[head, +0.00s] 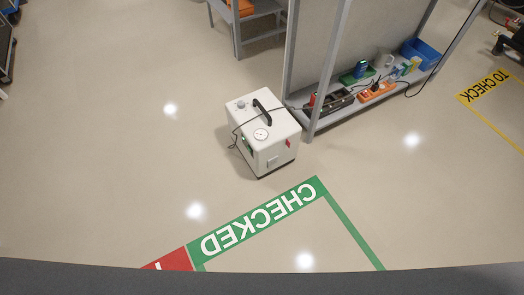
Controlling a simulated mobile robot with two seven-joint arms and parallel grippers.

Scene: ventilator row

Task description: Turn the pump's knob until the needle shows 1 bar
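The pump (278,157) is a white box standing on the floor, near the middle of the head view. A black carrying handle (263,113) arches over its top. A small round knob (240,104) appears to sit at the top's far left corner. A round white dial (261,134) lies near the top's front edge. Its needle is too small to read. A small red part (289,143) is on the side facing right. Neither of my grippers is in view, and nothing touches the knob.
A dark cable runs from the shelf to the pump. A green "CHECKED" floor marking (345,230) lies in front. Floor left of the pump is clear.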

